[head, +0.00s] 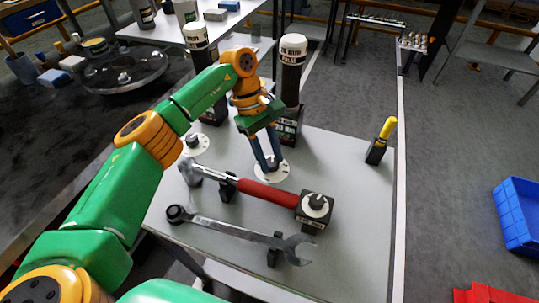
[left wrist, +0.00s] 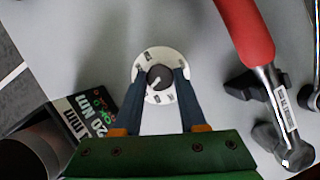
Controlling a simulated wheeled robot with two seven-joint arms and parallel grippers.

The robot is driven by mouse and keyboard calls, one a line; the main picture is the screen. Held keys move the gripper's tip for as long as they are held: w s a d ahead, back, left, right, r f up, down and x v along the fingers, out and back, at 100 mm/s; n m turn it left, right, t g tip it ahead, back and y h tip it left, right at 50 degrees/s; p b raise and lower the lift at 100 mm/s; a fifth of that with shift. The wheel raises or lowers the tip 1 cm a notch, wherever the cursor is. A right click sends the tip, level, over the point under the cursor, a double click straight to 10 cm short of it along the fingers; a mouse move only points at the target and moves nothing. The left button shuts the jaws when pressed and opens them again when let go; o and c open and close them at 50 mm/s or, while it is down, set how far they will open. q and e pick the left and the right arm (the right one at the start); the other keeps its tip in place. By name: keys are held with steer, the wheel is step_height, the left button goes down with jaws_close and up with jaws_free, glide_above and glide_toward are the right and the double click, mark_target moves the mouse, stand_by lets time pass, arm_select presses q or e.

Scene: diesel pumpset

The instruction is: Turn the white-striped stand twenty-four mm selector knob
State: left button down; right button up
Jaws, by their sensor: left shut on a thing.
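A dark round selector knob (left wrist: 159,77) sits at the middle of a white dial (left wrist: 145,58) with black markings, in the left wrist view. A pale pointer line shows on the knob. My left gripper (left wrist: 160,80) is shut on this knob, one finger on each side. In the head view the gripper (head: 271,167) reaches down to the same white dial (head: 271,176) on the grey table, and the fingers hide most of the knob. The lettering on the dial is too small to read. My right gripper is not in view.
Another white dial (head: 196,145) is at left. A white-capped cylinder (head: 291,75) stands behind. The table's right side is mostly clear.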

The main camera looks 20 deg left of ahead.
arm_select(q)
steer(key=shift+f, duration=0.1)
steer(key=shift+c, duration=2.3)
jaws_free()
steer(key=v, duration=0.7)
steer(key=shift+p, duration=0.4)
